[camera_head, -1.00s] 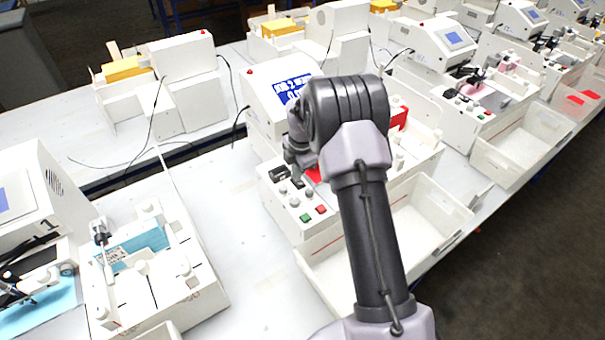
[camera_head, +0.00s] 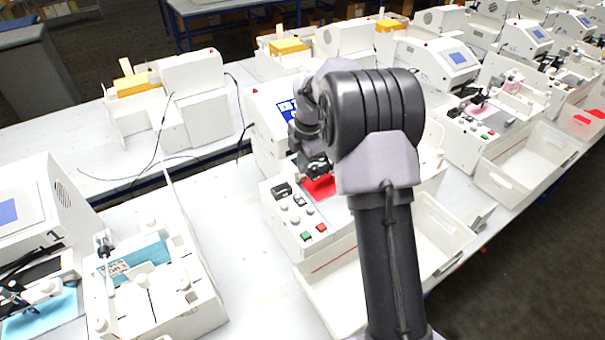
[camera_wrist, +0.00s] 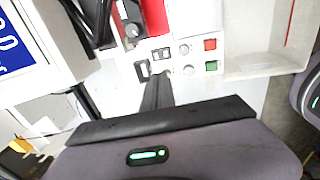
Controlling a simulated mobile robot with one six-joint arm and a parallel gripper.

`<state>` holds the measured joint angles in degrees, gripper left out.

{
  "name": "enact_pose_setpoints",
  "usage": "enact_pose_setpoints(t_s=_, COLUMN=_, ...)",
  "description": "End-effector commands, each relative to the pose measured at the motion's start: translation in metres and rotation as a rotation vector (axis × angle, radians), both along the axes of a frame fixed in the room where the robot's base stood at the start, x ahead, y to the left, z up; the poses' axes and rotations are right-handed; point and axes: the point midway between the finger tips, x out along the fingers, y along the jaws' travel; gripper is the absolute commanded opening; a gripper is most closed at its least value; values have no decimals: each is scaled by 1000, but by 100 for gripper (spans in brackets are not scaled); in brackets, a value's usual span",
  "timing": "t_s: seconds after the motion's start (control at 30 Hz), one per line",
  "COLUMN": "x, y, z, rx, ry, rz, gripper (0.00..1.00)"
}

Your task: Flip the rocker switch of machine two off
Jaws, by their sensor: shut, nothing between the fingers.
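The machine beside the one marked 1, which I take as machine two, has a white control panel (camera_head: 296,247) partly behind my arm. The panel has a dark rocker switch (camera_head: 282,190), grey knobs, and green and red buttons. In the wrist view the dark rocker switch (camera_wrist: 142,70) lies just beyond my gripper's tips, left of the knobs. My gripper (camera_wrist: 158,80) is shut and empty, pointing at the panel by the switch; contact cannot be told. The switch's position is too small to read. In the head view my arm mostly hides the gripper.
A machine marked 1 (camera_head: 30,207) stands at the left, with a white fixture (camera_head: 205,300) beside it. An open white bin (camera_head: 330,292) lies in front of the panel. A red piece (camera_head: 320,187) sits behind the panel. Bare table (camera_head: 240,250) shows between the machines.

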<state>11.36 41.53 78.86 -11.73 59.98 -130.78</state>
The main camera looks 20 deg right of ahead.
Motion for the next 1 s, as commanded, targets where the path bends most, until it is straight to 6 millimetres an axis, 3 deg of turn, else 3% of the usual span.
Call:
enact_pose_setpoints(t_s=0.03, x=5, y=0, z=-9, rx=-1, ry=-2, rz=0, gripper=0)
enact_pose_setpoints(t_s=0.3, x=8, y=0, z=0, rx=0, ry=1, rz=0, gripper=0)
enact_pose_setpoints(t_s=0.47, x=9, y=0, z=-8, rx=1, ry=2, rz=0, gripper=0)
enact_pose_setpoints(t_s=1.0, x=26, y=3, z=-117, rx=0, ry=2, rz=1, gripper=0)
